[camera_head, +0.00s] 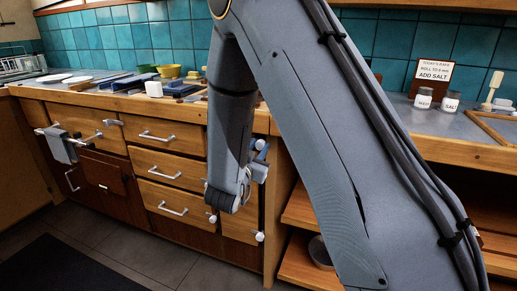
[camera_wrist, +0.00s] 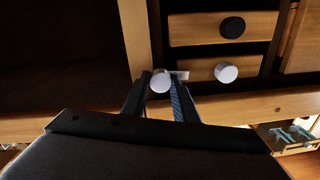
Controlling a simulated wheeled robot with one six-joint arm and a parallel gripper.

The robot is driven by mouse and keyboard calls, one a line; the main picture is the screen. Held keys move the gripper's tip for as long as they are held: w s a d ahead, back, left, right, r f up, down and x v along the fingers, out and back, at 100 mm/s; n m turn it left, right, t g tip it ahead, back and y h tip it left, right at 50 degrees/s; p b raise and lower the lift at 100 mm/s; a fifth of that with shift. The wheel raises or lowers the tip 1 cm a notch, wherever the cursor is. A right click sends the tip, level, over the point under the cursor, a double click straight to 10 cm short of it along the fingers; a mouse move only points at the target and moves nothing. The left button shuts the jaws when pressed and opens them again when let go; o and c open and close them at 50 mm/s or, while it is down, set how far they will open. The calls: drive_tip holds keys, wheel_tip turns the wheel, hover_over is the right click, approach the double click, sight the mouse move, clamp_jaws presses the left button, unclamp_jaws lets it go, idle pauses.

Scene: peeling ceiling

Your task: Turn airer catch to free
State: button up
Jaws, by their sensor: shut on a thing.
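My gripper (camera_wrist: 163,82) is shut on a pale round knob (camera_wrist: 160,81), with one finger on each side of it. In the head view my gripper (camera_head: 259,160) is at the narrow wooden front right of the drawers, partly hidden by my arm. The catch cannot be made out clearly there.
A white knob (camera_wrist: 226,73) and a black knob (camera_wrist: 232,27) are close by in the wrist view. Drawers with bar handles (camera_head: 160,136) lie left of my arm. A grey towel (camera_head: 60,146) hangs farther left. Open shelves (camera_head: 300,210) are to the right.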

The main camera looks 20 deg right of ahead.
drive_tip(key=m+b, duration=0.2)
drive_tip(key=m, duration=0.3)
drive_tip(key=shift+f, duration=0.1)
drive_tip(key=m+b, duration=0.2)
drive_tip(key=m, duration=0.1)
drive_tip(key=shift+m, duration=0.4)
drive_tip(key=m+b, duration=0.3)
drive_tip(key=m, duration=0.1)
drive_tip(key=shift+f+m+h+b, duration=0.1)
drive_tip(key=shift+m+h+b, duration=0.2)
drive_tip(key=shift+h+b, duration=0.1)
drive_tip(key=shift+m+b, duration=1.7)
drive_tip(key=shift+m, duration=0.5)
drive_tip(key=o, duration=1)
